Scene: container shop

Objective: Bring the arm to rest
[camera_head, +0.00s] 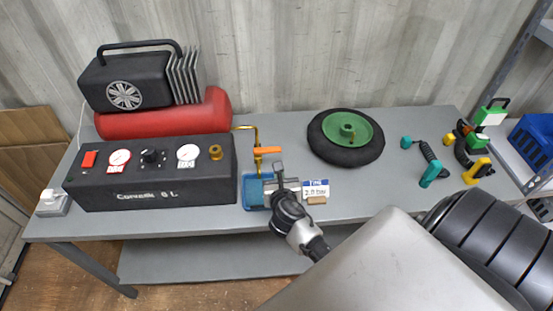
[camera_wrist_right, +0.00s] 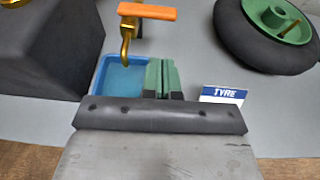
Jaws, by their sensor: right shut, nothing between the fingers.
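My right arm comes in from the bottom right of the head view, with a large grey link and a dark wrist. Its gripper (camera_head: 279,172) is shut and empty over the right part of a small blue tray (camera_head: 250,193), near the bench's front edge. In the right wrist view the shut fingers (camera_wrist_right: 161,75) show in front of the blue tray (camera_wrist_right: 118,82), their tips beside a brass tap (camera_wrist_right: 126,38) with an orange handle. I cannot tell the exact height of the fingers above the tray. My left gripper is not in view.
On the grey bench (camera_head: 300,233), a compressor (camera_head: 170,115) with a black control box (camera_head: 150,177) stands left. A label card (camera_head: 315,187) is close right of the gripper. A green-hubbed tyre (camera_head: 346,138) lies behind. Hand tools (camera_head: 430,172) lie right. Bench between tyre and tools is clear.

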